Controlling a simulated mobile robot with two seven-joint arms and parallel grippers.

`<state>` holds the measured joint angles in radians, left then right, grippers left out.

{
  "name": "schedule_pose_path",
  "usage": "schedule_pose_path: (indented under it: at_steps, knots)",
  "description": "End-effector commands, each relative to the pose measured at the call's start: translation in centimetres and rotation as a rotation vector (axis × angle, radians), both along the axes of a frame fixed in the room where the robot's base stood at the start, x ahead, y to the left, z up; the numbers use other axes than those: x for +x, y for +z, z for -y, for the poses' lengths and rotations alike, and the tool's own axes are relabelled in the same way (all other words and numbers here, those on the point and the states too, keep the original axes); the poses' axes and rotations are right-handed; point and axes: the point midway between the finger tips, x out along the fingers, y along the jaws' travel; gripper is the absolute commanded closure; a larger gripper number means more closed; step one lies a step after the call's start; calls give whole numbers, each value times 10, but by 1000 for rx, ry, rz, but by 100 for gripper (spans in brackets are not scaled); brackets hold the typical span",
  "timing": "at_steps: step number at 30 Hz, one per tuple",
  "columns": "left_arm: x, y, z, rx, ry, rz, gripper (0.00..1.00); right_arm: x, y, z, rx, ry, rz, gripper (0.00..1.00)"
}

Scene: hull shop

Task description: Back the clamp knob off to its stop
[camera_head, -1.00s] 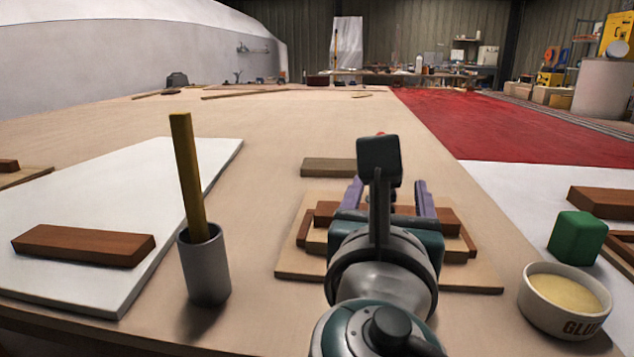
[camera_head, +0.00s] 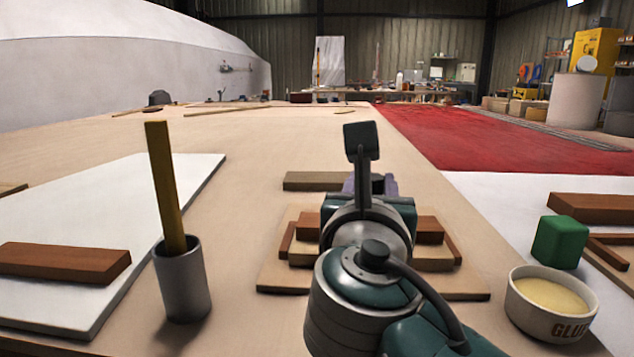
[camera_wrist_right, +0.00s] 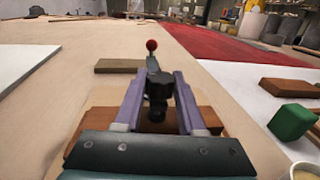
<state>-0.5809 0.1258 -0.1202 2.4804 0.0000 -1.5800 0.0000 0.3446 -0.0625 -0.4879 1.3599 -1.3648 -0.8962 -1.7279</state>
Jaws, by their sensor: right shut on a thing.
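The clamp knob (camera_wrist_right: 157,84) is dark, with a short dark stem below it, in the middle of the right wrist view. A dark lever with a red ball end (camera_wrist_right: 151,45) stands just beyond it. My right gripper (camera_wrist_right: 158,76) has a purple finger on each side of the knob and is shut on it. In the head view my right gripper (camera_head: 371,184) is mostly hidden behind my own wrist and forearm, and so is the clamp. My left gripper is in neither view.
Brown wooden blocks (camera_head: 430,228) lie stacked on a thin board (camera_head: 275,278) under my right arm. A wooden strip (camera_head: 312,181) lies behind. A grey cup (camera_head: 183,285) with a stick stands left. A green block (camera_head: 559,242) and a glue bowl (camera_head: 552,305) are right.

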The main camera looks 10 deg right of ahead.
Motion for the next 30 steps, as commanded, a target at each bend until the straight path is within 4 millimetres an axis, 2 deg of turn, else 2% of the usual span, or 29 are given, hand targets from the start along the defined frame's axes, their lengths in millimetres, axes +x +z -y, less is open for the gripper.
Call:
schedule_pose_path:
  at_steps: [1,8,19,30]
  knots:
    - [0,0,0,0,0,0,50,0,0,0,0,0,0,75]
    - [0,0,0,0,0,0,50,0,0,0,0,0,0,100]
    - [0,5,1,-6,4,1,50,0,1,0,-1,16,1,100]
    - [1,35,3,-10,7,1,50,0,5,2,-8,217,1,100]
